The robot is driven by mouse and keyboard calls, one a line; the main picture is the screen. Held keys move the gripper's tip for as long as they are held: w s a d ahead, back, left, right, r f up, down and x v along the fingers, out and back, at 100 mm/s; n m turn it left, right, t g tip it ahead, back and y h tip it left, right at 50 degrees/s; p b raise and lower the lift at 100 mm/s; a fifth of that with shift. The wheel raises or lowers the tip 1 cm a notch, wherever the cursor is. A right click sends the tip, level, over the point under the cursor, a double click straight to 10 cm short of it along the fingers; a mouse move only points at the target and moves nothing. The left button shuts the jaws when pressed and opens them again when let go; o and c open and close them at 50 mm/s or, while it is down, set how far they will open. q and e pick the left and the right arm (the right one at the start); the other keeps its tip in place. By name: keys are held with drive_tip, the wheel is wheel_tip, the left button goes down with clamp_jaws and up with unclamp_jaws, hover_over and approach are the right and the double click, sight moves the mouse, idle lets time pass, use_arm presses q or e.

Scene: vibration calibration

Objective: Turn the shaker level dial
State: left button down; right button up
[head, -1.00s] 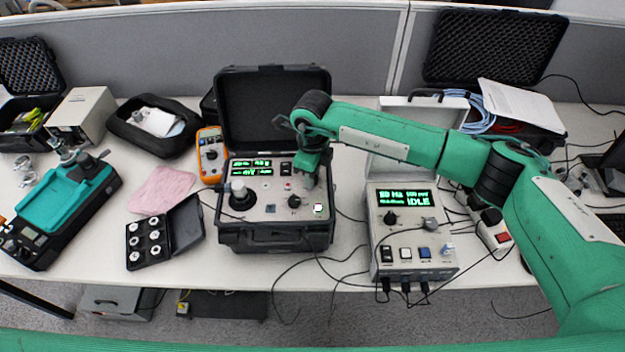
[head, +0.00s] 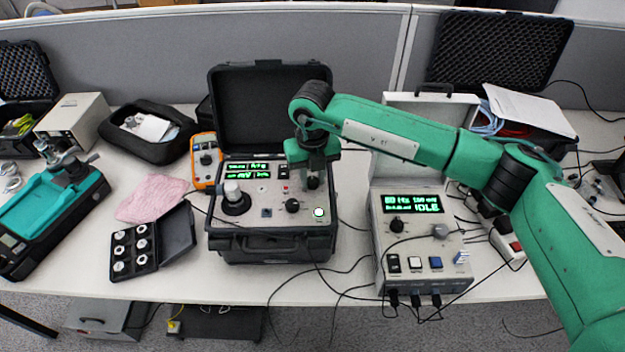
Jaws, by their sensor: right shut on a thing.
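The shaker unit is an open black case (head: 228,243) with a grey panel, green-lit displays (head: 250,170) and several knobs, in the middle of the head view. My right gripper (head: 313,176) points down at the upper right of this panel. It is shut on a black dial (head: 313,183), and my gripper hides most of the dial's top. Another black knob (head: 292,205) sits lower left of it, apart from my gripper. A lit round button (head: 319,212) is below. My left gripper is not in view.
A grey controller box (head: 420,250) reading IDLE stands at the right, under my right arm. A cylinder on a black base (head: 235,198) stands on the panel's left. An orange multimeter (head: 205,160) and a box of round parts (head: 133,250) are at left. Cables lie in front.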

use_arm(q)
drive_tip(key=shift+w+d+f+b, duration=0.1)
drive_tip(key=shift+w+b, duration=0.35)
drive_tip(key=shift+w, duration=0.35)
use_arm(e)
drive_tip(key=shift+m, duration=1)
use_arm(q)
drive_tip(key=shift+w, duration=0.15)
use_arm(e)
drive_tip(key=shift+r, duration=0.1)
drive_tip(key=o, duration=1)
